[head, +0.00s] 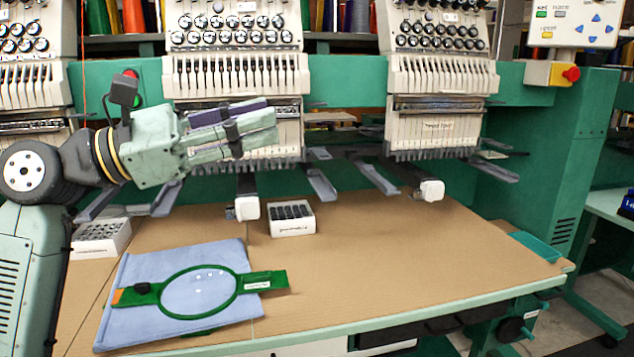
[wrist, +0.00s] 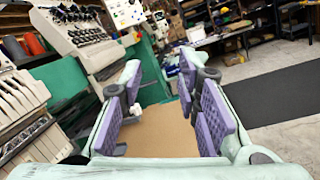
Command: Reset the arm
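My gripper (head: 262,127) is raised above the machine table at the left of the head view, pointing right, in front of the middle embroidery head. In the wrist view my gripper (wrist: 160,75) has its two purple-padded fingers spread apart with nothing between them. Below it on the table, a green embroidery hoop (head: 163,297) lies on a folded light blue cloth (head: 128,328), apart from my gripper. The hoop's ring frames part of the cloth.
Embroidery heads (head: 236,75) stand along the green machine beam (head: 345,98) behind my arm. A white box of dark bobbins (head: 291,228) and another white box (head: 98,247) stand on the tan table (head: 420,265). The table's right half is mostly clear.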

